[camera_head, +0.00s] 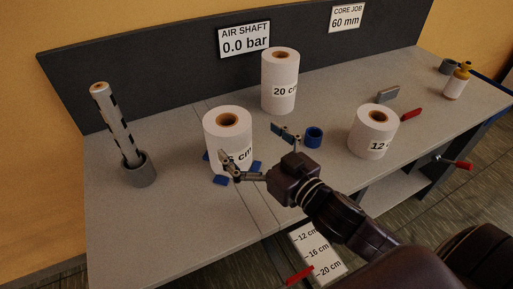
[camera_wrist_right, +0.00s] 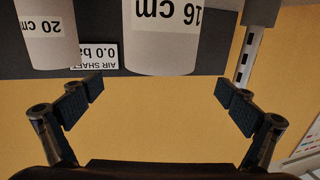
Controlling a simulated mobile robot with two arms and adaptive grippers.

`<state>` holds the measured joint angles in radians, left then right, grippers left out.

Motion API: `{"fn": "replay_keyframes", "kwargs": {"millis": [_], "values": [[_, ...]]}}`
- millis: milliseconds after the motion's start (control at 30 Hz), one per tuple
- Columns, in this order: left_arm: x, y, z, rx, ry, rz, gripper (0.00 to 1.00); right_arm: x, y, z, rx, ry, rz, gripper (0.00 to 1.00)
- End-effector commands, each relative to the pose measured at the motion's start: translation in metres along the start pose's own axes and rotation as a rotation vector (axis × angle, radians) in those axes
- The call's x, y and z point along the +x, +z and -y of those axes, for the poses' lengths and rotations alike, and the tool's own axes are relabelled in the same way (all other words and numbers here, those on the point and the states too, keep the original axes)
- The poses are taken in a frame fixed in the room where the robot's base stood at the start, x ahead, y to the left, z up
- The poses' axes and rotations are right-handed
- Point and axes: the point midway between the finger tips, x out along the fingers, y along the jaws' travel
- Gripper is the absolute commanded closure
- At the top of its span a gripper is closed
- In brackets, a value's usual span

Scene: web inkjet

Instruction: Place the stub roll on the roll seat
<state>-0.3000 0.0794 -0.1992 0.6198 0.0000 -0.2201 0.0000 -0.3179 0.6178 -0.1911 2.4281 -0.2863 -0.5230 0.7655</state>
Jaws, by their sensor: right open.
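Three white paper rolls with brown cores stand upright on the grey bench; no label says which is the stub roll. The 16 cm roll (camera_head: 228,128) stands among blue pads (camera_head: 221,180), apparently the roll seat. The 20 cm roll (camera_head: 280,80) stands behind, the 12 cm roll (camera_head: 372,132) to the right. My right gripper (camera_head: 260,150) is open and empty in front of the 16 cm roll, one finger overlapping its label. The upside-down wrist view shows the 16 cm roll (camera_wrist_right: 162,40) beyond and between the fingers (camera_wrist_right: 155,95). My left gripper is out of view.
A striped shaft (camera_head: 116,122) stands in a grey holder (camera_head: 138,171) at left. A blue ring (camera_head: 314,137) lies between the rolls. A grey block (camera_head: 388,94), red-handled tool (camera_head: 411,115) and bottle (camera_head: 457,82) are at right. A dark back panel (camera_head: 180,90) closes the rear.

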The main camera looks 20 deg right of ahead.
Motion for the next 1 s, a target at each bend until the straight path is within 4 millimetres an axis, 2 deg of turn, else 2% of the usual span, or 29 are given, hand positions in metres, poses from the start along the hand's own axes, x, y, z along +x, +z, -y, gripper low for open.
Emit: {"fn": "replay_keyframes", "kwargs": {"millis": [100,300,1000], "values": [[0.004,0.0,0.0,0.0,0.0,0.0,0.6,-0.014,0.002,0.0,0.001,0.001,0.002,0.0],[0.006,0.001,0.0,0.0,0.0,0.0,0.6,-0.026,0.001,0.0,0.0,0.0,0.001,0.0],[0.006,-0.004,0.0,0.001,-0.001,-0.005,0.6,-0.028,0.0,0.0,0.0,0.0,0.0,0.0]]}}
